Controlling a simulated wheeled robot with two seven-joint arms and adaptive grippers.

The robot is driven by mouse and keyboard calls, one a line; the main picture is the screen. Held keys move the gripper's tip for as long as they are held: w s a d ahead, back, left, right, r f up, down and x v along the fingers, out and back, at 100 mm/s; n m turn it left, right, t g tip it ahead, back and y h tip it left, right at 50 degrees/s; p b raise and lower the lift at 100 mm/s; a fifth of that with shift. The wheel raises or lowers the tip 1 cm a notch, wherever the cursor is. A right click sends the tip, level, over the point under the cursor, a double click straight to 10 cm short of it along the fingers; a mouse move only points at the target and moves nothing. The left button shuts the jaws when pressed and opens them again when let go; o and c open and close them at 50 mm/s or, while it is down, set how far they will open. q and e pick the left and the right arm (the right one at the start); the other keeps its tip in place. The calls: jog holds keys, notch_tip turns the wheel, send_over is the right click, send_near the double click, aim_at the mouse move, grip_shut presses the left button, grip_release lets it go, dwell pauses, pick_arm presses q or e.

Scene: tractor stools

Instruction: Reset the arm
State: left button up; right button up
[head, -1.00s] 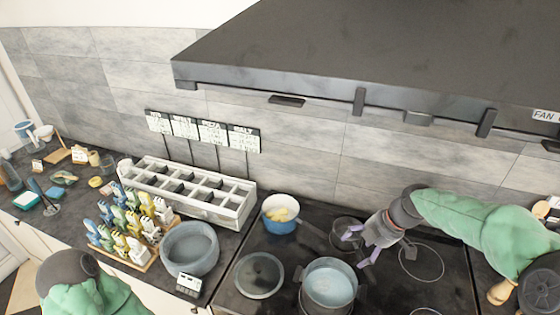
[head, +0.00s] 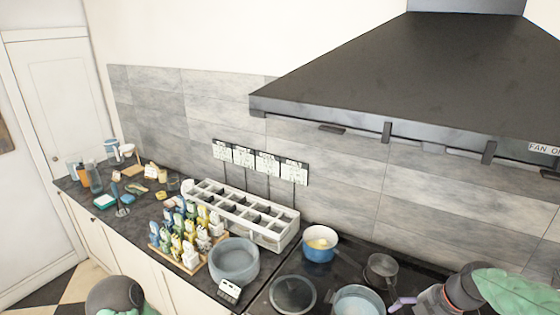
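My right arm, in its green sleeve, comes in at the bottom right of the head view. Its gripper (head: 404,302) is at the bottom edge, just right of the pot of pale blue liquid (head: 357,301). One purple finger shows, splayed outward and with nothing on it; the other finger is cut off by the frame. My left arm shows only as a dark rounded joint and a bit of green sleeve at the bottom left. My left gripper is out of view.
A blue pot with yellow contents (head: 319,244), a dark pot (head: 381,271) and a lidded pan (head: 293,295) stand on the black stove. Left are a grey bowl (head: 234,262), a white compartment rack (head: 291,238) and a wooden board of colourful pieces. A range hood (head: 410,75) overhangs the stove.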

jog(key=s+a+f+m+g, duration=0.1)
jog(key=a+f+m, duration=0.3)
jog(key=f, duration=0.6)
jog(key=a+f+m+g, duration=0.1)
jog(key=a+f+m, duration=0.35)
jog(key=f, duration=0.65)
jog(key=s+a+f+m, duration=1.1)
jog(key=s+a+f, duration=0.2)
jog(key=s+f, duration=0.2)
pick_arm(q)
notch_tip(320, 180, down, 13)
jog(key=b, duration=1.3)
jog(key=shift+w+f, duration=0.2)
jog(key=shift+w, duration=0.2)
pick_arm(e)
notch_tip(320, 180, down, 11)
jog(key=w+a+n, duration=0.1)
jog(key=w, duration=0.1)
jog(key=shift+r+n, duration=0.15)
jog(key=shift+n, duration=0.2)
